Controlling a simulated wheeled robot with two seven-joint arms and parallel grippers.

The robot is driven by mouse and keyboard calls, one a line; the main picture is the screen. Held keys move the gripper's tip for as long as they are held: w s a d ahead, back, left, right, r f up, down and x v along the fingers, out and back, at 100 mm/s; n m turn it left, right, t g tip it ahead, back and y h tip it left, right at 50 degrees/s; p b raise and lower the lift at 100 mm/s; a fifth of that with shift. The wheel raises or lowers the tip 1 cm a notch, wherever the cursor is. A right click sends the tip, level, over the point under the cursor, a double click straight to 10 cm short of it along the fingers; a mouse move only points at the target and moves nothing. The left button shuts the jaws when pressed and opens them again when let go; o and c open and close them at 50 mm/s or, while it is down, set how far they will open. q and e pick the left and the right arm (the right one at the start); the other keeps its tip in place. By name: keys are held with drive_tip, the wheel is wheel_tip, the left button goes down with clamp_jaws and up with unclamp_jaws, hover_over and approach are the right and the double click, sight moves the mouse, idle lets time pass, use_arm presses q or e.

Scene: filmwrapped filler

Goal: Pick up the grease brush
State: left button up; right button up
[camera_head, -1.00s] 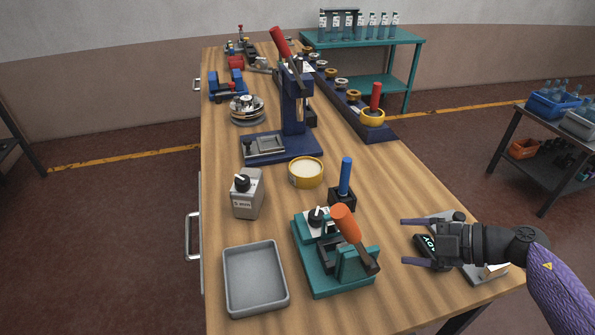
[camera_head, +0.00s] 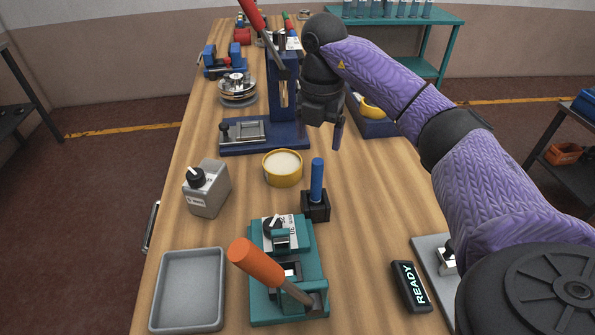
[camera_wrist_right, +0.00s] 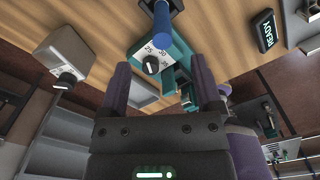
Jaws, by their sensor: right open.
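A blue upright handle (camera_head: 317,178), which looks like the grease brush, stands in a black block (camera_head: 316,207) on the workbench. Its lower end is hidden in the block. A round yellow tin (camera_head: 283,168) with pale contents stands just to its left. My right gripper (camera_head: 322,126) hangs beyond and above the blue handle, apart from it, with one finger plain and the other mostly hidden. In the right wrist view the jaws (camera_wrist_right: 160,70) are apart with nothing between them, and the blue handle (camera_wrist_right: 163,32) shows ahead. My left gripper is not in view.
A teal fixture with an orange lever (camera_head: 258,262) stands nearer. A grey box with a knob (camera_head: 207,188), an empty grey tray (camera_head: 188,290) and a blue press (camera_head: 270,141) stand around. A black READY display (camera_head: 411,287) lies at right. Bare wood lies right of the block.

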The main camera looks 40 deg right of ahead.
sight(318, 162)
drive_tip(key=f+b, duration=0.1)
drive_tip(key=f, duration=0.7)
drive_tip(key=shift+s+f, duration=0.2)
clamp_jaws()
